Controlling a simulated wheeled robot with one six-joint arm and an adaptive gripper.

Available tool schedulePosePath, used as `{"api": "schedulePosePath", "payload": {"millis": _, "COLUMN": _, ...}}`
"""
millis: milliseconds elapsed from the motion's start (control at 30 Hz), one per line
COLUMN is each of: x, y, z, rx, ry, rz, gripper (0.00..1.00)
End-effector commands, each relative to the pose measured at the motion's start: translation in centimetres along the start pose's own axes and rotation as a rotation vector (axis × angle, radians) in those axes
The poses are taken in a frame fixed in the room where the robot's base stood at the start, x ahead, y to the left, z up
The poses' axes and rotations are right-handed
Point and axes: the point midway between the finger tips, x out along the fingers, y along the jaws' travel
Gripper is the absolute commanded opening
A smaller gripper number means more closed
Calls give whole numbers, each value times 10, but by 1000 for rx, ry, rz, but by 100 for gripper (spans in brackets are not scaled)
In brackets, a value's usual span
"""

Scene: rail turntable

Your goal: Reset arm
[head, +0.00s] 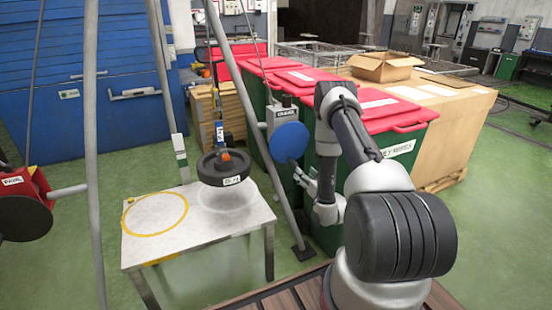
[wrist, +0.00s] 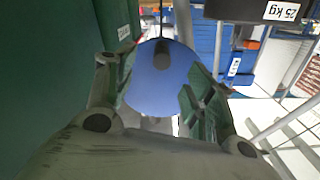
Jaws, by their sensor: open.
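My gripper (head: 306,180) is open and empty, low in front of the green bins and just right of the blue disc (head: 289,141). The disc is mounted on a grey box (head: 283,115) on a slanted pole. In the wrist view the blue disc (wrist: 160,92) shows between the open fingers; I cannot tell whether they touch it. A black round weight (head: 223,168) hangs from a hook at or just above the small metal table (head: 190,240). Part of it, labelled 25 kg, shows in the wrist view (wrist: 262,10). My arm bends down to the gripper.
A yellow ring (head: 155,213) marks the table's left part. A red winch (head: 25,205) sits at the left edge beside a grey pole (head: 92,150). Green bins with red lids (head: 398,112) stand close behind my arm. A cardboard box (head: 384,66) sits farther back.

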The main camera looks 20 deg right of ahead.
Motion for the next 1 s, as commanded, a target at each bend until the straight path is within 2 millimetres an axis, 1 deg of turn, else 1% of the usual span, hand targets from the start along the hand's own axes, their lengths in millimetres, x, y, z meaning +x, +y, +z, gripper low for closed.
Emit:
{"api": "schedulePosePath", "payload": {"millis": 167, "x": 0, "y": 0, "z": 1, "rx": -4, "ry": -4, "rz": 1, "gripper": 54}}
{"api": "schedulePosePath", "payload": {"millis": 267, "x": -1, "y": 3, "z": 17, "rx": -13, "ry": -70, "rz": 14, "gripper": 54}}
{"api": "schedulePosePath", "payload": {"millis": 367, "x": -10, "y": 14, "z": 57, "rx": -28, "ry": -246, "rz": 59, "gripper": 54}}
{"api": "schedulePosePath", "payload": {"millis": 400, "x": -21, "y": 19, "z": 80, "rx": -33, "ry": -350, "rz": 86, "gripper": 54}}
{"api": "schedulePosePath", "payload": {"millis": 433, "x": -33, "y": 24, "z": 99, "rx": -35, "ry": -437, "rz": 110, "gripper": 54}}
{"api": "schedulePosePath", "payload": {"millis": 500, "x": -66, "y": 33, "z": 136, "rx": -39, "ry": -647, "rz": 167, "gripper": 54}}
{"api": "schedulePosePath", "payload": {"millis": 533, "x": -78, "y": 36, "z": 142, "rx": -43, "ry": -728, "rz": 190, "gripper": 54}}
{"api": "schedulePosePath", "payload": {"millis": 567, "x": -89, "y": 38, "z": 144, "rx": -49, "ry": -804, "rz": 211, "gripper": 54}}
{"api": "schedulePosePath", "payload": {"millis": 600, "x": -103, "y": 40, "z": 142, "rx": -56, "ry": -900, "rz": 238, "gripper": 54}}
{"api": "schedulePosePath", "payload": {"millis": 667, "x": -122, "y": 39, "z": 131, "rx": -68, "ry": -1034, "rz": 275, "gripper": 54}}
{"api": "schedulePosePath", "payload": {"millis": 733, "x": -142, "y": 33, "z": 105, "rx": -81, "ry": -1175, "rz": 313, "gripper": 54}}
{"api": "schedulePosePath", "payload": {"millis": 767, "x": -151, "y": 28, "z": 90, "rx": -85, "ry": -1229, "rz": 330, "gripper": 54}}
{"api": "schedulePosePath", "payload": {"millis": 800, "x": -161, "y": 22, "z": 71, "rx": -88, "ry": -1295, "rz": 349, "gripper": 54}}
{"api": "schedulePosePath", "payload": {"millis": 867, "x": -176, "y": 9, "z": 40, "rx": -93, "ry": -1379, "rz": 371, "gripper": 54}}
{"api": "schedulePosePath", "payload": {"millis": 900, "x": -187, "y": 0, "z": 20, "rx": -93, "ry": -1427, "rz": 385, "gripper": 54}}
{"api": "schedulePosePath", "payload": {"millis": 967, "x": -200, "y": -16, "z": -12, "rx": -93, "ry": -1488, "rz": 401, "gripper": 54}}
{"api": "schedulePosePath", "payload": {"millis": 1000, "x": -210, "y": -27, "z": -32, "rx": -92, "ry": -1524, "rz": 410, "gripper": 54}}
